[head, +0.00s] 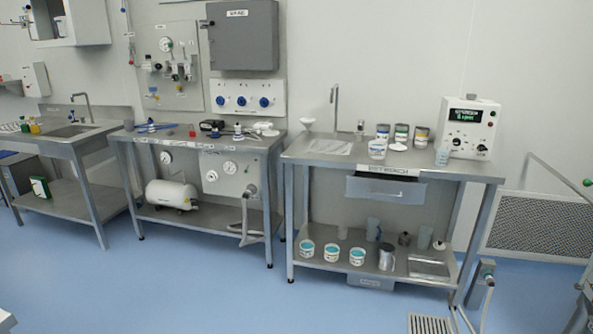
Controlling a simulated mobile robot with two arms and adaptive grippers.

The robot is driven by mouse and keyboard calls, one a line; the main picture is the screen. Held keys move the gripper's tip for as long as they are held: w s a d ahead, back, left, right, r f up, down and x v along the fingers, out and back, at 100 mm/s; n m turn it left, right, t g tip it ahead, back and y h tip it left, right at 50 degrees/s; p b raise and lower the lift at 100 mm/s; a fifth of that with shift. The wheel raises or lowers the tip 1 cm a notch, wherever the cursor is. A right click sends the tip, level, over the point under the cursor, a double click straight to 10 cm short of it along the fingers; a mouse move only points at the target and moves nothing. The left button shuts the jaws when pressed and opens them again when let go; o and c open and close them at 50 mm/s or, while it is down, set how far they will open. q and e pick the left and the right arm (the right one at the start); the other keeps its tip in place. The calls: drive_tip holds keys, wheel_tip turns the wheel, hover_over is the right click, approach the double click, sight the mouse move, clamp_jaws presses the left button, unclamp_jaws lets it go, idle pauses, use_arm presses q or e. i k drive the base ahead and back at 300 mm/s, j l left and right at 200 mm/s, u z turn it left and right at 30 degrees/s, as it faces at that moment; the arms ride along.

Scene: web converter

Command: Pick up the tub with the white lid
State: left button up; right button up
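A small pale tub (377,149) with a light top and a label stands on the right steel table (450,169), in front of a row of cans. It looks like the tub with the white lid, but it is too small to be sure. Several white tubs (331,253) with teal tops stand on that table's lower shelf, at the left. Neither of my grippers is in view.
Cans (401,134) and a white control box (468,128) stand at the back of the right table. A middle bench (185,140) and a sink bench (75,132) stand to the left. The blue floor (190,285) in front is mostly clear; a hose post (482,280) stands by the table's right leg.

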sight(377, 149)
drive_tip(key=i, duration=2)
